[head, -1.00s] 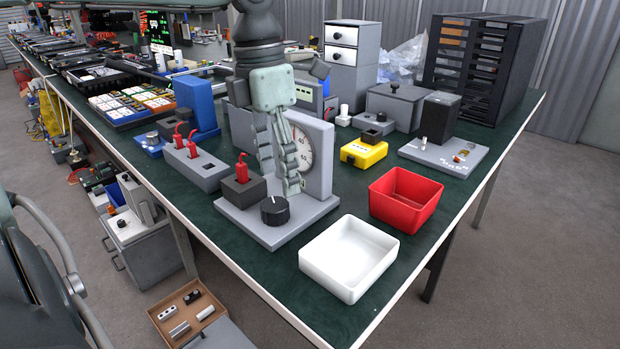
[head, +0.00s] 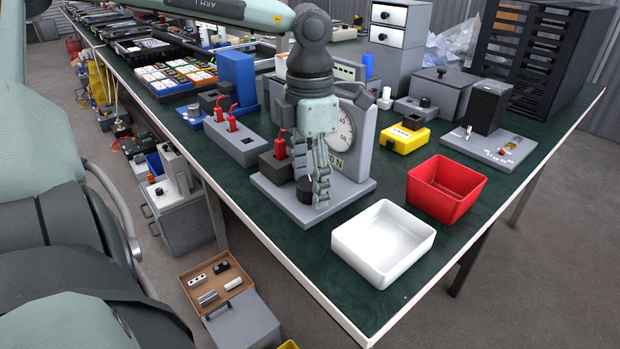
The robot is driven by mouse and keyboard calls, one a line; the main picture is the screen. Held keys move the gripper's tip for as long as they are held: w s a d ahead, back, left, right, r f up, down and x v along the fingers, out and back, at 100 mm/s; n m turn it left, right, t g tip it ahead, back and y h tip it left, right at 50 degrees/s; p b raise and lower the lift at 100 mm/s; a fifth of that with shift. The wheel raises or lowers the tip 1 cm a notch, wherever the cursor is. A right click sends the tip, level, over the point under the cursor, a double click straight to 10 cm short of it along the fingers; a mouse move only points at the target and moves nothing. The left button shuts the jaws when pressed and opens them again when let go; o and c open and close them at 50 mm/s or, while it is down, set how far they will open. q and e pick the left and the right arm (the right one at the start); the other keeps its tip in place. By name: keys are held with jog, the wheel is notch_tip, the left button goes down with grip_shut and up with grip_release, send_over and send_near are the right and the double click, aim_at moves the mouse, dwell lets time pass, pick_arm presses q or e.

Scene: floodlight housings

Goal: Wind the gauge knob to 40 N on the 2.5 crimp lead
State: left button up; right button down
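The gauge (head: 358,150) stands upright on a grey base plate (head: 345,193), its round white dial partly hidden by my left gripper. The needle reading is too small to tell. The black knob (head: 304,188) is at the front of the plate, partly covered by the fingers. My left gripper (head: 312,192) points down at the knob, with one finger along its right side; I cannot tell how tightly the fingers sit. A red lead (head: 281,146) stands in a dark block (head: 275,168) beside the knob. Two more red leads (head: 232,120) stand in a grey block (head: 232,141). No 2.5 mark is legible. My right gripper is not in view.
A white tray (head: 376,272) and a red bin (head: 460,208) stand right of the gauge plate. A yellow box (head: 400,142) and a grey plate with a black block (head: 487,108) are behind. Clear green bench top (head: 300,251) lies in front.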

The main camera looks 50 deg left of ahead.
pick_arm(q)
jog(key=c, duration=1.1)
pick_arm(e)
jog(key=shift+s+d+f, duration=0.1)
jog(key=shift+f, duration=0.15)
pick_arm(q)
jog(key=m+b, duration=0.2)
jog(key=m, duration=0.1)
jog(key=shift+f+m, duration=0.1)
jog(key=shift+m, duration=0.2)
jog(key=m+b, duration=0.1)
jog(key=m, duration=0.2)
jog(key=shift+w+m+b, duration=0.1)
jog(key=shift+m+b, duration=0.3)
jog(key=shift+m, duration=0.3)
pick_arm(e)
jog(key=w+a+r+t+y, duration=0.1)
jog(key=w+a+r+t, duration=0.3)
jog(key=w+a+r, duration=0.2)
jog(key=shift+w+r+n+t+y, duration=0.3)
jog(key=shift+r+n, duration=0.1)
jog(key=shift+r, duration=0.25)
pick_arm(q)
jog(key=o, duration=1.2)
jog(key=shift+c, duration=0.2)
